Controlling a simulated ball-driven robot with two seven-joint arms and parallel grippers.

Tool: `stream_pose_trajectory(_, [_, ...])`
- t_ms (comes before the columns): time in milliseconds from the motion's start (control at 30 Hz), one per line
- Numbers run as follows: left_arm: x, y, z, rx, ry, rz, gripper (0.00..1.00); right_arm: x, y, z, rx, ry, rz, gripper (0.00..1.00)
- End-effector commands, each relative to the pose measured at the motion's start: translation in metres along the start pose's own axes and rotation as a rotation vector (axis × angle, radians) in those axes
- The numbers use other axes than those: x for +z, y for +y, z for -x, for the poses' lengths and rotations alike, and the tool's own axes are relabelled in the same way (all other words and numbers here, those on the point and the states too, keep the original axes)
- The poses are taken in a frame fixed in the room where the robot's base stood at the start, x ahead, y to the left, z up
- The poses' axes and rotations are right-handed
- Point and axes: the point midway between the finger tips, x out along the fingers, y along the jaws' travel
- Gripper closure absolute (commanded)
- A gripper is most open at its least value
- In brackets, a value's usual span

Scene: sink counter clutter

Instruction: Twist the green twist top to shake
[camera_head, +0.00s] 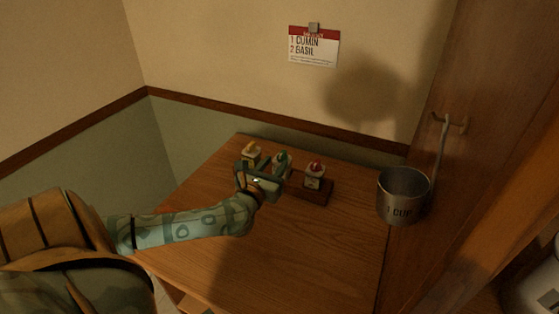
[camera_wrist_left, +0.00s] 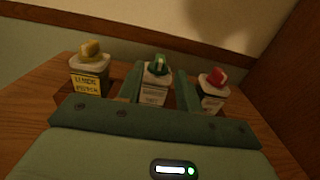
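The green twist top (camera_head: 283,157) sits on the middle jar of three in a wooden rack (camera_head: 325,190). In the left wrist view the green top (camera_wrist_left: 158,64) is on a pale labelled jar (camera_wrist_left: 154,94). My left gripper (camera_head: 266,166) reaches the rack from the front. In the left wrist view its two fingers stand open on either side of the middle jar, with narrow gaps; contact is not clear. The yellow-topped jar (camera_wrist_left: 90,72) is on the left, its label partly readable, and the red-topped jar (camera_wrist_left: 213,90) is on the right. My right gripper is not in view.
A metal cup marked "1 CUP" (camera_head: 404,197) hangs from a hook at the right. A card (camera_head: 314,47) on the wall lists cumin and basil. The wooden counter (camera_head: 300,250) is clear in front of the rack. The wall is close behind.

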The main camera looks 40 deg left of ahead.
Motion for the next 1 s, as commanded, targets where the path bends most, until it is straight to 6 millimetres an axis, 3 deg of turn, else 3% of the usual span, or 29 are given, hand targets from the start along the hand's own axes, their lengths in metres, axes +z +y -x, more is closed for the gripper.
stream_pose_trajectory(200, [0.0, 0.0, -0.031, 0.0, -0.001, 0.0, 0.65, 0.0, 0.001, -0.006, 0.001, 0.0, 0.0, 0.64])
stream_pose_trajectory(567, [0.0, 0.0, -0.036, 0.0, 0.001, 0.001, 0.65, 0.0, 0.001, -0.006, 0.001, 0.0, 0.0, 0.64])
stream_pose_trajectory(700, [0.0, 0.0, -0.036, 0.0, 0.001, 0.0, 1.0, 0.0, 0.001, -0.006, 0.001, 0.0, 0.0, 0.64])
stream_pose_trajectory(1000, [0.001, -0.001, -0.036, 0.015, 0.001, 0.002, 1.0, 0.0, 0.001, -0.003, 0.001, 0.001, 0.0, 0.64])
